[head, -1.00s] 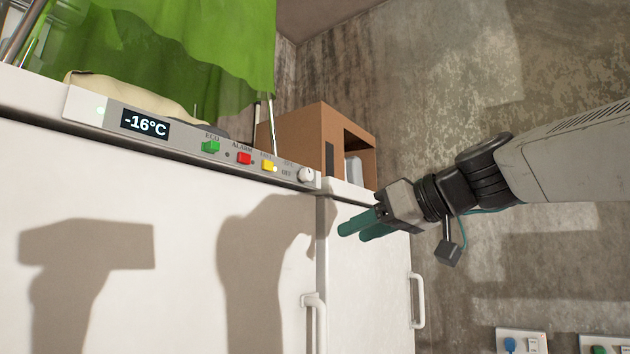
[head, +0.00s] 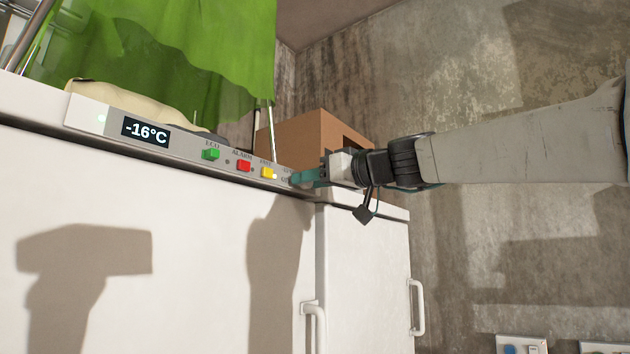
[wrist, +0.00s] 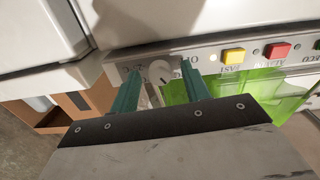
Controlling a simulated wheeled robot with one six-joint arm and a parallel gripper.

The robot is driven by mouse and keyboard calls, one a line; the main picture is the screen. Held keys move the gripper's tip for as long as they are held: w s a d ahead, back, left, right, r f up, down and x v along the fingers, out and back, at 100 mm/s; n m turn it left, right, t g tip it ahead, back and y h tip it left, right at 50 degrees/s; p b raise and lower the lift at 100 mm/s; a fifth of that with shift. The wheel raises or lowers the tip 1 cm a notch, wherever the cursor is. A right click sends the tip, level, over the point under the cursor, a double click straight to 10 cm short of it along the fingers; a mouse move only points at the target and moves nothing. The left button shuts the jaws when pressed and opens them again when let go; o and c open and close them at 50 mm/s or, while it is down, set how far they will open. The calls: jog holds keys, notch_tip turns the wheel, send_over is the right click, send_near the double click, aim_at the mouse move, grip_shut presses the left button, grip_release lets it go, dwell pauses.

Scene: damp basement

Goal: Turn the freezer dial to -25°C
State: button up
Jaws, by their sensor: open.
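The freezer's control panel (head: 190,148) runs along its top front edge. Its display (head: 146,131) reads -16°C. The white round dial (wrist: 160,72) sits at the panel's right end, with a dark pointer mark on it. My gripper (head: 305,178) is at that end of the panel and hides the dial in the head view. In the wrist view my gripper (wrist: 160,92) is open, with one green finger on each side of the dial. I cannot tell whether the fingers touch it.
Green (head: 211,154), red (head: 244,165) and yellow (head: 268,173) buttons line the panel left of the dial. A second white cabinet (head: 365,260) adjoins on the right. A cardboard box (head: 305,138) and green cloth (head: 180,60) are behind.

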jog(key=shift+c, duration=0.4)
jog(key=c, duration=0.9)
jog(key=m, duration=2.3)
jog(key=shift+w+f+g, duration=0.1)
jog(key=shift+f+g, duration=0.1)
jog(key=shift+g, duration=0.2)
jog(key=shift+m, duration=0.4)
